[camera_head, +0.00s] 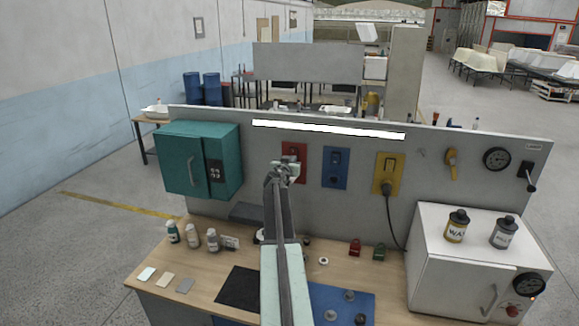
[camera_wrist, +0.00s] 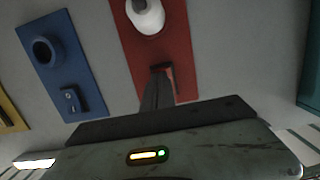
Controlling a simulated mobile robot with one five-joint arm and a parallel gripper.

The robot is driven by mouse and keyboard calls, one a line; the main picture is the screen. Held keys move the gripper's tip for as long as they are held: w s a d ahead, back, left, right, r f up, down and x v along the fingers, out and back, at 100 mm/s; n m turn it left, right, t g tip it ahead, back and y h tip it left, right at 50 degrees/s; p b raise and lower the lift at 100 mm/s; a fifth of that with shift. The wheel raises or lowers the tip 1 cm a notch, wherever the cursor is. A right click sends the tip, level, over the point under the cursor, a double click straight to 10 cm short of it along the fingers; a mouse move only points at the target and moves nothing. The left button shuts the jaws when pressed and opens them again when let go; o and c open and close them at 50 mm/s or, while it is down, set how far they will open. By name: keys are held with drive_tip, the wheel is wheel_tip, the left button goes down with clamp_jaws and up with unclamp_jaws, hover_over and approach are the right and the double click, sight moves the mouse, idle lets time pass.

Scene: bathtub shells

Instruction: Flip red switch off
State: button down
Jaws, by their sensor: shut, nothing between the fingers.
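The red switch panel (camera_head: 292,148) is on the grey upright board, left of a blue panel and a yellow one. My gripper (camera_head: 287,167) is in front of its lower part and hides much of it. In the wrist view, which looks turned over, the red panel (camera_wrist: 183,45) fills the top middle, with a round white part at its upper end. My gripper (camera_wrist: 158,82) is shut and empty. Its fingertips are at the small dark switch piece (camera_wrist: 163,68) on the red panel. I cannot tell whether they touch it or which way the switch is set.
The blue panel (camera_head: 335,168) and yellow panel (camera_head: 387,172), with a plugged-in cable, are close on the right. A teal cabinet (camera_head: 180,158) is on the left. Bottles, padlocks and small parts are on the wooden bench (camera_head: 210,262) below. A white box (camera_head: 455,250) stands at right.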

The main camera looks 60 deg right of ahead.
idle(0.3)
drive_tip(key=shift+w+d+f+b, duration=0.1)
drive_tip(key=shift+d+f+b, duration=0.3)
drive_tip(key=shift+b, duration=0.25)
drive_tip(key=shift+a+r, duration=0.15)
drive_tip(key=shift+r, duration=0.05)
drive_tip(key=shift+a+f, duration=0.1)
drive_tip(key=shift+a, duration=0.05)
drive_tip(key=s+a+f+b, duration=0.1)
drive_tip(key=s+a, duration=0.3)
drive_tip(key=a, duration=0.9)
drive_tip(key=shift+s+f, duration=0.15)
drive_tip(key=shift+f, duration=0.4)
